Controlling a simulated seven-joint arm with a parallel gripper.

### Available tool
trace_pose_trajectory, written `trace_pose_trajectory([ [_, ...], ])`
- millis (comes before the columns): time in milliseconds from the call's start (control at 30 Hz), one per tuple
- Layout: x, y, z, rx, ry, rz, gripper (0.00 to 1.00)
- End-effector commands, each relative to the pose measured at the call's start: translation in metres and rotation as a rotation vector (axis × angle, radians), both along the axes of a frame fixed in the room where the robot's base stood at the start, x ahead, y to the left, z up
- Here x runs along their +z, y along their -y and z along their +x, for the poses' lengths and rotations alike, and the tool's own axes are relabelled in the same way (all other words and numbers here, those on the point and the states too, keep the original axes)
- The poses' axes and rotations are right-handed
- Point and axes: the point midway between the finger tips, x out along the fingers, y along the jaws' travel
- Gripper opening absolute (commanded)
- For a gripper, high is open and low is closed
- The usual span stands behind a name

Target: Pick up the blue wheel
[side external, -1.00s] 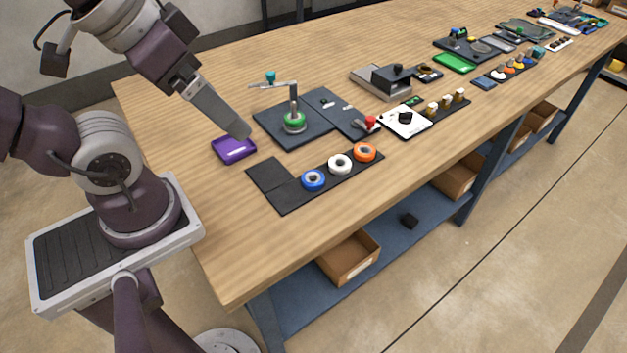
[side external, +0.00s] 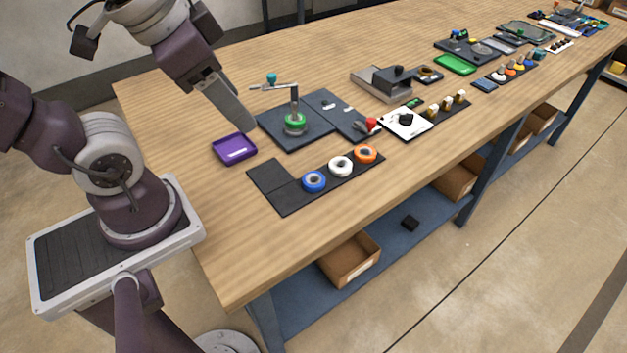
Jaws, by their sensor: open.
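The blue wheel (side external: 314,181) lies on a black strip mat (side external: 292,202) near the front of the table. A white wheel (side external: 340,166) and an orange wheel (side external: 365,154) sit beside it on the same mat, in a row to the right.
A purple tray (side external: 234,149) sits left of the mat. Behind stands a dark plate (side external: 286,135) with an upright post and a green ring (side external: 295,121). A white board (side external: 407,122) and a grey block fixture (side external: 378,84) are to the right. Bare wood lies in front of the mat.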

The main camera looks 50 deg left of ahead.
Motion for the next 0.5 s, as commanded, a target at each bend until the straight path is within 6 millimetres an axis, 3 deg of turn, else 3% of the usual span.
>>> trace_pose_trajectory([
  [167,-0.045,-0.010,0.075,-0.490,-0.201,0.201,0.56],
  [300,-0.110,-0.017,0.123,-0.930,-0.323,0.279,0.56],
  [400,-0.151,-0.019,0.141,-1.169,-0.363,0.291,0.56],
  [500,-0.177,-0.020,0.148,-1.306,-0.377,0.290,0.56],
])
